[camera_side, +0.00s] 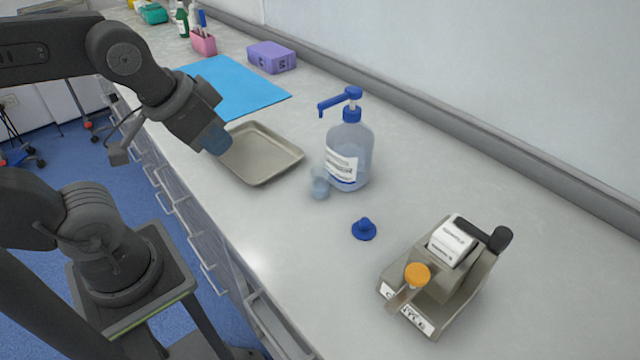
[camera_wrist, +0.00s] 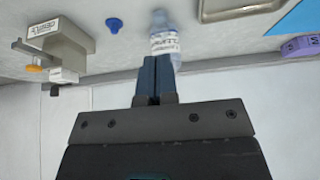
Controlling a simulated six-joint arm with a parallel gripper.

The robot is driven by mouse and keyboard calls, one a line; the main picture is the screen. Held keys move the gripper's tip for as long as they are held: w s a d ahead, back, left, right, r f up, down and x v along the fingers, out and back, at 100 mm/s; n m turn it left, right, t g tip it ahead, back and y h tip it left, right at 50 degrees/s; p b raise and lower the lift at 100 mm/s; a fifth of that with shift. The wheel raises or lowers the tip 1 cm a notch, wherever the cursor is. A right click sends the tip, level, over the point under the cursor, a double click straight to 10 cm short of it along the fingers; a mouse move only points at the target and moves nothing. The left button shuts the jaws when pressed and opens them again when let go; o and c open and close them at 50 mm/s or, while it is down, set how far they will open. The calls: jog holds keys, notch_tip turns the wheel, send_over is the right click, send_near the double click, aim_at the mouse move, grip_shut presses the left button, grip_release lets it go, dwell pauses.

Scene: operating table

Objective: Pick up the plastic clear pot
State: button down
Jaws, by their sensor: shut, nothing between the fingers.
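The small clear plastic pot (camera_side: 319,186) stands on the counter in the side view, just left of the foot of a clear pump bottle (camera_side: 350,155). I cannot tell whether they touch. My gripper (camera_side: 215,140) is above the left edge of the metal tray, well to the left of the pot and higher than it. In the wrist view my blue fingers (camera_wrist: 154,68) are together with nothing between them. They cover part of the bottle (camera_wrist: 166,43). I cannot clearly pick out the pot from the bottle in that view.
A metal tray (camera_side: 279,166) lies left of the pot. A blue cap (camera_side: 364,229) and a label dispenser (camera_side: 447,275) with an orange knob are nearer the front right. A blue mat (camera_side: 240,90) and purple box (camera_side: 272,57) are behind. Counter in front of the pot is clear.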

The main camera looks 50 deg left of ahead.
dwell(0.3)
jog(key=c, duration=0.5)
grip_release()
jog(key=shift+c, duration=0.2)
jog(key=shift+w, duration=0.1)
jog(key=g, duration=0.1)
send_near(320, 180)
jog(key=x, duration=0.4)
jog(key=a+x, duration=0.1)
jog(key=x, duration=0.7)
jog(key=shift+w+a, duration=0.25)
